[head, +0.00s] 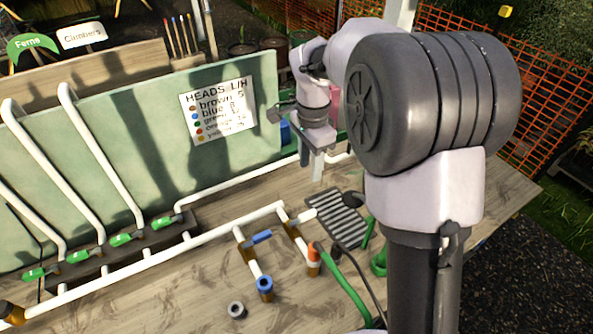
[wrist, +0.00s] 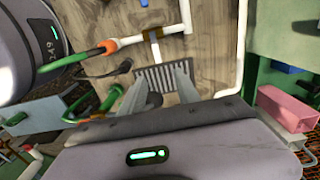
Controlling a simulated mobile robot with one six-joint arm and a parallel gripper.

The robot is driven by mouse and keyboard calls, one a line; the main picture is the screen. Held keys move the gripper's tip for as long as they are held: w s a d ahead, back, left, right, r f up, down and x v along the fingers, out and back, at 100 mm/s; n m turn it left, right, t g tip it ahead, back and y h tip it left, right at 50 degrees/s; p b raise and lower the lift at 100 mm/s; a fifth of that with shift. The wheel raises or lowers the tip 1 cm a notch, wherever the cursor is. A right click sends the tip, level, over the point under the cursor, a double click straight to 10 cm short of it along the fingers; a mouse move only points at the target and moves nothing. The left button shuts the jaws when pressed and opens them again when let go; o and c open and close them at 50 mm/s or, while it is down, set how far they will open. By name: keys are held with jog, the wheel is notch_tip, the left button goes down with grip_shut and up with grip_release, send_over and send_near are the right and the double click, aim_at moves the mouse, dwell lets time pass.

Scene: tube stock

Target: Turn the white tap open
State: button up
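A short white lever (head: 304,216), which looks like the white tap's handle, sits by a brown fitting on the white pipework over the table. It lies roughly across the pipe beside it. In the wrist view a brown fitting (wrist: 153,35) on white pipe shows beyond the fingertips, but I cannot tell the lever from the pipe there. My gripper (head: 317,165) hangs above the table, behind the lever and apart from it. In the wrist view my gripper (wrist: 163,78) has its fingers spread, with nothing held between them.
A blue-handled tap (head: 258,237) is close by. A dark slotted grate (head: 341,218) lies right of the lever. An orange connector (head: 313,256) joins a green hose (head: 347,284). Green-handled taps (head: 120,240) line the left. A green board (head: 150,140) stands behind. A pink box (wrist: 285,108) is at right.

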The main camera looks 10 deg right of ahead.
jog(key=b, duration=0.2)
send_over(308, 213)
notch_tip(308, 213, down, 5)
notch_tip(308, 213, down, 12)
jog(key=b, duration=0.3)
jog(key=shift+c, duration=0.2)
jog(key=shift+w, duration=0.1)
grip_shut()
dwell(0.6)
